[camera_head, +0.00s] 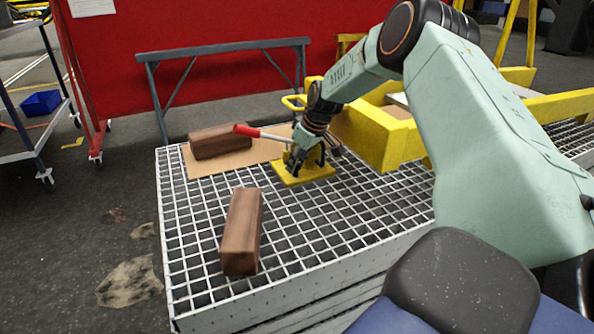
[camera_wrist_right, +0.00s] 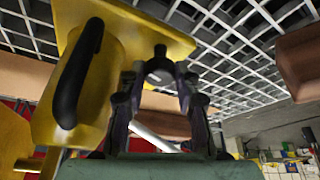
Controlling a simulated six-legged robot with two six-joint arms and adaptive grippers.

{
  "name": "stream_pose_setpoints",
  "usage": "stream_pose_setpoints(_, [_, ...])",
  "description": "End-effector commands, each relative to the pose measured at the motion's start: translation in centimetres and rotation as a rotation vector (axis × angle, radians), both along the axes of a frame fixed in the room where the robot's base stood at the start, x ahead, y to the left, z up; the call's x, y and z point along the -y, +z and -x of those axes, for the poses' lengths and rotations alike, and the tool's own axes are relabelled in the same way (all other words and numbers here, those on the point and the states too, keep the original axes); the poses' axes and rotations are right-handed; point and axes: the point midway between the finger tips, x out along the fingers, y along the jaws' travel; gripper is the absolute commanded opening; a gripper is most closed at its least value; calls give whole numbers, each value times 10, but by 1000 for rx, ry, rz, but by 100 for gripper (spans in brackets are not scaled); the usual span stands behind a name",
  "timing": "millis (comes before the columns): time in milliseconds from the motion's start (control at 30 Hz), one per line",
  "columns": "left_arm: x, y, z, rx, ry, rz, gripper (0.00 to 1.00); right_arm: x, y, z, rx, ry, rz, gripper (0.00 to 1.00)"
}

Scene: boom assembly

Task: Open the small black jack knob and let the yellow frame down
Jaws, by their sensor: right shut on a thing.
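My right gripper (camera_head: 298,168) reaches down to the yellow jack (camera_head: 318,171) on the white grating. In the right wrist view its fingers (camera_wrist_right: 160,72) are shut around the small black jack knob (camera_wrist_right: 160,54), in front of the jack's yellow base plate. The knob is hidden by my fingers in the head view. The jack's lever with its red grip (camera_head: 246,131) sticks out to the left. A curved black handle (camera_wrist_right: 80,75) shows on the jack's yellow body. The yellow frame (camera_head: 375,135) is just behind and right of the jack. My left gripper is out of view.
A brown block (camera_head: 241,232) lies on the front left of the grating (camera_head: 200,260). Another brown block (camera_head: 218,141) lies on a cardboard sheet (camera_head: 205,170) at the back left. A grey trestle (camera_head: 225,46) stands behind. The grating left of the jack has free room.

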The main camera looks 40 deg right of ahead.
Motion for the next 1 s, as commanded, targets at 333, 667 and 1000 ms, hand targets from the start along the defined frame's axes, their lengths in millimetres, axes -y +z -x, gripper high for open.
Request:
stream_pose_setpoints(333, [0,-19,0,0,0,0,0,3,6,-3,11,154,-2,0])
stream_pose_setpoints(667, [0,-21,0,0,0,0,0,5,8,-3,13,193,2,0])
stream_pose_setpoints(1000, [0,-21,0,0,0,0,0,6,8,-3,13,190,1,34])
